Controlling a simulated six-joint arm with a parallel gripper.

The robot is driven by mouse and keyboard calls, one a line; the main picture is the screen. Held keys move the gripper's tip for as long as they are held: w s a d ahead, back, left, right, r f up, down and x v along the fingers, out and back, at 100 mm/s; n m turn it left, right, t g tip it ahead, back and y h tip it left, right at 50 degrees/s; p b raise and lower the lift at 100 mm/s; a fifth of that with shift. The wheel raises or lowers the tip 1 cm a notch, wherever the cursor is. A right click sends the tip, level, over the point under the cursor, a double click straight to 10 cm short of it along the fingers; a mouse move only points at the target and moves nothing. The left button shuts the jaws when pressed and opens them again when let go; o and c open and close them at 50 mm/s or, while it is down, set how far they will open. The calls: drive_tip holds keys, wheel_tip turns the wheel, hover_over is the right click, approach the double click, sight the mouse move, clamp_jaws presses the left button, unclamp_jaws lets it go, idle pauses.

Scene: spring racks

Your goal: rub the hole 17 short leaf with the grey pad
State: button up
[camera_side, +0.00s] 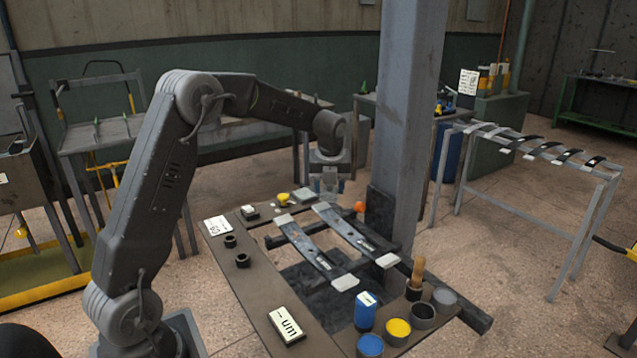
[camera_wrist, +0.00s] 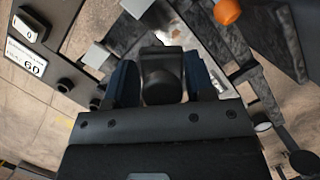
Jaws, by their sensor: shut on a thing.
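My gripper (camera_side: 327,186) is over the far end of the bench. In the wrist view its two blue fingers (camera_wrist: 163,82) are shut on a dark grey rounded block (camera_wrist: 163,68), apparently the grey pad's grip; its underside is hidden. Two dark leaves with pale ends lie side by side on the bench in the side view: a left leaf (camera_side: 305,250) and a right leaf (camera_side: 348,232). My gripper is near their far ends. I cannot read which leaf is hole 17, nor tell whether the held thing touches one.
A brown bench top (camera_side: 265,292) carries a "60" card (camera_side: 217,225), black rings (camera_side: 243,260) and a white-faced block (camera_side: 287,324). Blue and yellow pots (camera_side: 397,330) stand at its near right. A grey column (camera_side: 408,120) rises close behind. An orange ball (camera_side: 360,206) is near the gripper.

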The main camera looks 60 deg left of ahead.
sight(328, 220)
drive_tip(key=shift+s+f, duration=0.1)
drive_tip(key=shift+f, duration=3.4)
drive_tip(key=shift+w+f, duration=0.25)
drive_tip(key=shift+w, duration=0.45)
drive_tip(key=shift+c, duration=0.6)
drive_tip(key=shift+w, duration=1.25)
drive_tip(key=shift+s, duration=1.95)
drive_tip(key=shift+r, duration=4.1)
